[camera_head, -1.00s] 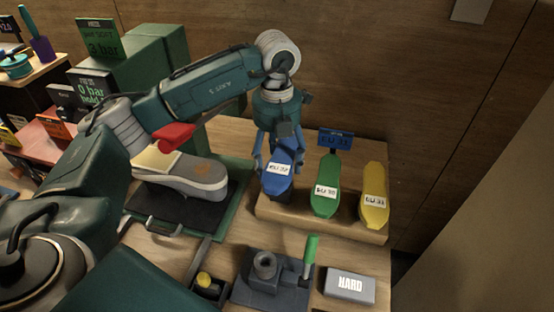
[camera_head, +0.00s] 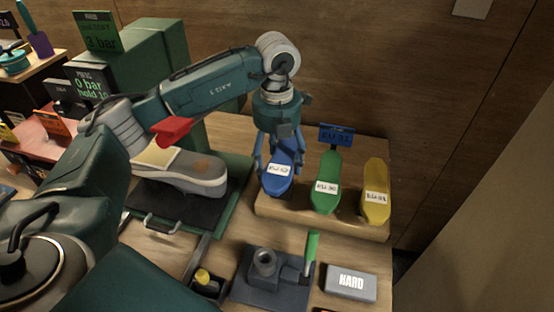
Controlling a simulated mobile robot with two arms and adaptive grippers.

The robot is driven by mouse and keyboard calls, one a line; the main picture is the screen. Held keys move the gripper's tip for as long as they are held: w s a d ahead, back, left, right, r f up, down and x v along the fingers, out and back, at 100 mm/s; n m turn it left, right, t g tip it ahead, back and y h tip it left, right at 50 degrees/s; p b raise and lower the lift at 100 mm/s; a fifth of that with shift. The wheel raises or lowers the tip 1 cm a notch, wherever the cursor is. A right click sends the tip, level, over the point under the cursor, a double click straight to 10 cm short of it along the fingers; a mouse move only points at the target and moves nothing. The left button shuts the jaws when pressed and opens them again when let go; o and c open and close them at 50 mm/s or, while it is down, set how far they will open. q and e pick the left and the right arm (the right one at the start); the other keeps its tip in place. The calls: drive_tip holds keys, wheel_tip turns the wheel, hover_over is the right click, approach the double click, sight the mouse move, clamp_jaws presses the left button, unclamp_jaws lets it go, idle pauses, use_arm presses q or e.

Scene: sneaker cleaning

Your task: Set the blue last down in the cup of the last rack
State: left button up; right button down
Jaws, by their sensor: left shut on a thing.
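The blue last (camera_head: 277,182) with a white label is at the left end of the wooden last rack (camera_head: 300,217). My left gripper (camera_head: 278,158) comes down from above and is shut on the last's upper part. The last's lower end is at the rack's left place; the cup itself is hidden, so I cannot tell whether the last rests in it. A green last (camera_head: 327,172) and a yellow last (camera_head: 375,180) stand in the rack to the right. My right gripper is not in view.
A grey sneaker (camera_head: 182,167) lies on a dark mat left of the rack. In front are a dark fixture with a green handle (camera_head: 311,247) and a grey block marked HARD (camera_head: 351,283). A small blue sign (camera_head: 337,136) stands behind the green last.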

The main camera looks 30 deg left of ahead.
use_arm(q)
drive_tip(key=shift+f+b, duration=1.05)
drive_tip(key=shift+f, duration=0.4)
drive_tip(key=o, duration=1.1)
drive_tip(key=shift+o, duration=0.2)
